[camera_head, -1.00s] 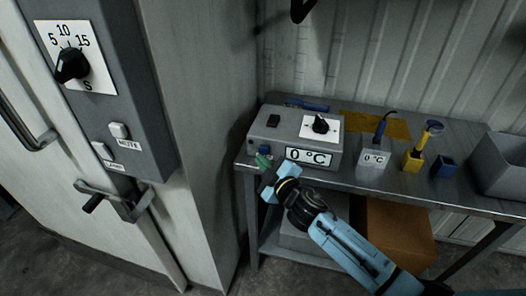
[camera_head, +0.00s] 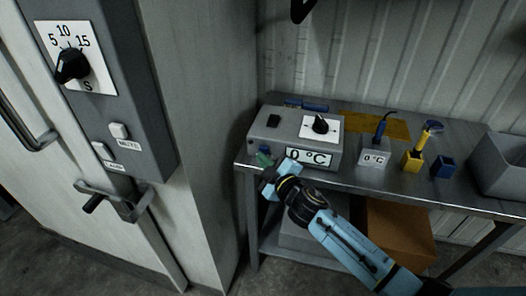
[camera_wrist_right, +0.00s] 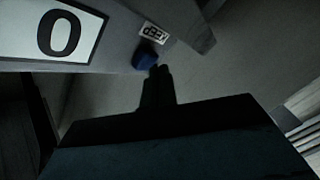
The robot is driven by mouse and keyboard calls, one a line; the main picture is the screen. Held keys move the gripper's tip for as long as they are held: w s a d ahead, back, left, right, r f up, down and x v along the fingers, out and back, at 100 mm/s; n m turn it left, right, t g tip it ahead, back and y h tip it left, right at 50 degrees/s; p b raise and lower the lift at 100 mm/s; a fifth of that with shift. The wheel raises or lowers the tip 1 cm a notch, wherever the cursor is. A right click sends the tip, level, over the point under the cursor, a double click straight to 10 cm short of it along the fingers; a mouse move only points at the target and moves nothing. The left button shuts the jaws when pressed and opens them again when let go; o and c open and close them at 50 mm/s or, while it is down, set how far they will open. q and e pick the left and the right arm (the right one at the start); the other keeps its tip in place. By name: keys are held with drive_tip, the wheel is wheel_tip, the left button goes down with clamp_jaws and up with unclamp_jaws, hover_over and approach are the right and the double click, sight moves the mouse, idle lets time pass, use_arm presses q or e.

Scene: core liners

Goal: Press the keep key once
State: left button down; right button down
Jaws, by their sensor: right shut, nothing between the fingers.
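The keep key is a small blue button (camera_head: 264,150) at the left end of the front of a grey control box on the bench. In the right wrist view the blue button (camera_wrist_right: 146,60) sits beside a small label reading KEEP, seen turned over. My right gripper (camera_head: 263,160) is shut and empty, its tips just below and in front of the button. In the wrist view its dark fingertips (camera_wrist_right: 159,71) appear right beside the button; I cannot tell whether they touch it. My left gripper is not in view.

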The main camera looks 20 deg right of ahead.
drive_tip(key=shift+w+d, duration=0.35)
drive_tip(key=shift+w, duration=0.15)
idle(1.0)
drive_tip(key=shift+s, duration=0.1)
drive_tip(key=shift+s+a, duration=0.55)
drive_tip(key=shift+s, duration=0.2)
drive_tip(key=s+a, duration=0.2)
drive_tip(key=s+p, duration=0.1)
drive_tip(key=s, duration=0.1)
drive_tip(key=shift+s+a, duration=0.1)
drive_tip(key=shift+a, duration=0.3)
idle(0.6)
